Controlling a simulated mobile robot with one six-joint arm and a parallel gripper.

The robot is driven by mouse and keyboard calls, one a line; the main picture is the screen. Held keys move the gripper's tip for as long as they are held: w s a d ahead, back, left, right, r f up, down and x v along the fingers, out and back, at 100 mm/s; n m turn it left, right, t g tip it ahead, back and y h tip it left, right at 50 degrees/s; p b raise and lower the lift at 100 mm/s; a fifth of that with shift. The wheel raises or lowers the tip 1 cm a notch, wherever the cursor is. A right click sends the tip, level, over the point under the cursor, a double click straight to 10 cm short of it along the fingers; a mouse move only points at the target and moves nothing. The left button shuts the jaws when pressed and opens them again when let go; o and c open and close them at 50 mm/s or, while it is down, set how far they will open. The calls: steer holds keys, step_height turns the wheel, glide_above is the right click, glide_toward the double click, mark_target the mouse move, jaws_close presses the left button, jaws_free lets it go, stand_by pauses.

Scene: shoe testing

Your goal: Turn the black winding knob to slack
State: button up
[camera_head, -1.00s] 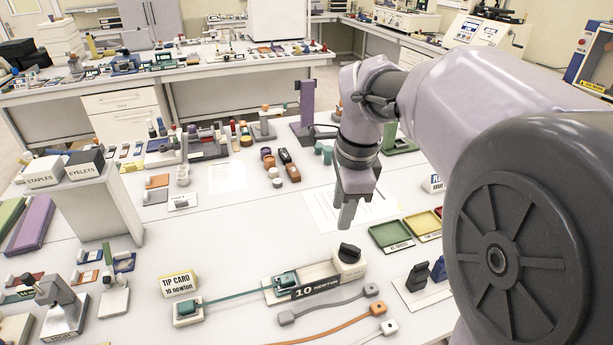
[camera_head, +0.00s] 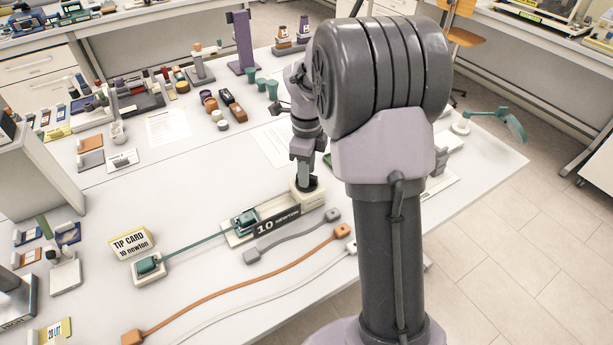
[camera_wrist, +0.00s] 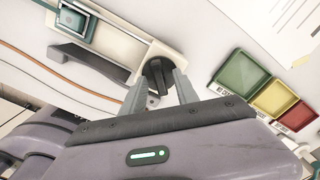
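The black winding knob (camera_wrist: 158,76) sits on the cream block at the right end of the 10 newton device (camera_head: 277,219). In the head view the knob (camera_head: 307,184) is partly covered by my gripper (camera_head: 304,170), which points down over it. In the wrist view my gripper (camera_wrist: 157,92) is open, with one finger on each side of the knob. A gap shows beside the fingers, and I cannot tell whether either touches it. A teal strap (camera_head: 195,246) runs from the device's teal clamp to a small block at the left.
A tip card (camera_head: 131,243) stands behind the small block. Grey, orange (camera_head: 240,291) and white cables lie in front of the device. Green, yellow and red trays (camera_wrist: 239,74) lie to the right in the wrist view.

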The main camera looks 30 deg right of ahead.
steer(key=shift+f, duration=0.25)
jaws_close()
steer(key=shift+r, duration=0.1)
